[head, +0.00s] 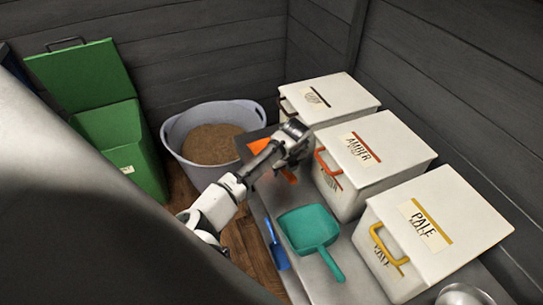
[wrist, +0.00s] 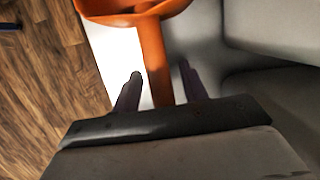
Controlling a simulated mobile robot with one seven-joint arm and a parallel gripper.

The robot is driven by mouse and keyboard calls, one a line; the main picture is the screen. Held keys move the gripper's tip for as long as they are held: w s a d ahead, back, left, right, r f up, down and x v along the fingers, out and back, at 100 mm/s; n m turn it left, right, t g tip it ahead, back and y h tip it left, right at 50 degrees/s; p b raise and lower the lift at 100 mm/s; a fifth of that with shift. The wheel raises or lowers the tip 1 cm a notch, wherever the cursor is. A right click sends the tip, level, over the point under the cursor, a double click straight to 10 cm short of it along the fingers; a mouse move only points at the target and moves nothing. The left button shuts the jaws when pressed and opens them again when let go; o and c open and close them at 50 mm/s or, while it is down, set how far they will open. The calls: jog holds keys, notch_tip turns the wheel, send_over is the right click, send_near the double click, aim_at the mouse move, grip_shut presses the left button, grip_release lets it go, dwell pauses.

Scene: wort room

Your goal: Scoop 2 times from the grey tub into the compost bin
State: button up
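The grey tub (head: 171,137), a round pale tub with handles, stands on the floor and holds brown grain (head: 210,145). The green bin (head: 135,158), seemingly the compost bin, stands left of it with its lid (head: 82,75) raised. An orange scoop (head: 259,146) lies on the bench, partly hidden by my arm in the head view. In the wrist view, my gripper (wrist: 160,85) is open, its fingers on either side of the scoop's handle (wrist: 153,60). A gap shows between handle and right finger. The scoop's pan (wrist: 130,8) is cut off at the top.
A teal scoop (head: 307,226) lies on the bench (head: 345,290); a blue tool (head: 277,246) is at its left edge. White lidded bins stand along the right, including amber (head: 385,145) and pale (head: 450,215). A metal bowl (head: 463,295) sits at the lower right.

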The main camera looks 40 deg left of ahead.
grip_shut()
jog(key=shift+w+a+p+v, duration=0.1)
jog(key=shift+a+p+v, duration=0.1)
jog(key=shift+p+v, duration=0.75)
jog(key=shift+w+a+p+v, duration=0.1)
jog(key=shift+a+p+v, duration=0.1)
jog(key=shift+p+v, duration=0.7)
jog(key=shift+w+a+p+v, duration=0.1)
jog(key=shift+a+p+v, duration=0.1)
jog(key=shift+p+v, duration=0.7)
jog(key=shift+c, duration=2)
grip_release()
jog(key=shift+r+b, duration=0.3)
jog(key=shift+r, duration=0.05)
grip_shut()
jog(key=shift+a, duration=0.15)
